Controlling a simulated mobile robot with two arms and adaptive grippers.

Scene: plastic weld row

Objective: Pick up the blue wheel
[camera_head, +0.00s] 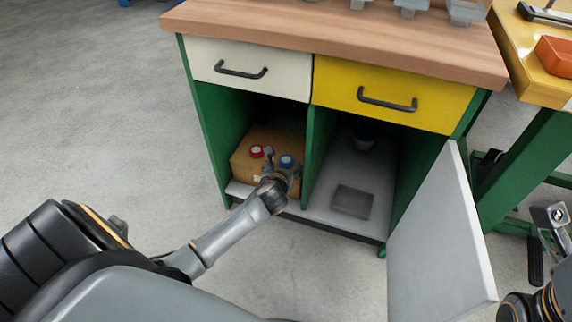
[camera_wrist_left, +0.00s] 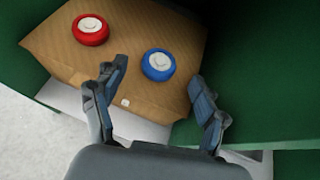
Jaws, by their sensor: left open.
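The blue wheel (camera_head: 287,161), with a white hub, lies on top of a cardboard box (camera_head: 243,167) in the left open compartment of the cabinet. The blue wheel (camera_wrist_left: 158,65) also shows in the left wrist view, just beyond and between the fingertips. My left gripper (camera_head: 280,163) is open at the front of the box; its fingers (camera_wrist_left: 160,75) are spread on either side and seem not to touch the wheel. My right gripper (camera_head: 548,216) is at the right edge of the head view, partly cut off, and its jaws are unclear.
A red wheel (camera_head: 256,151) lies on the box left of the blue one. A green divider (camera_head: 315,150) stands close on the right. The right compartment holds a grey tray (camera_head: 352,201); its white door (camera_head: 440,235) stands open. Drawers are shut above.

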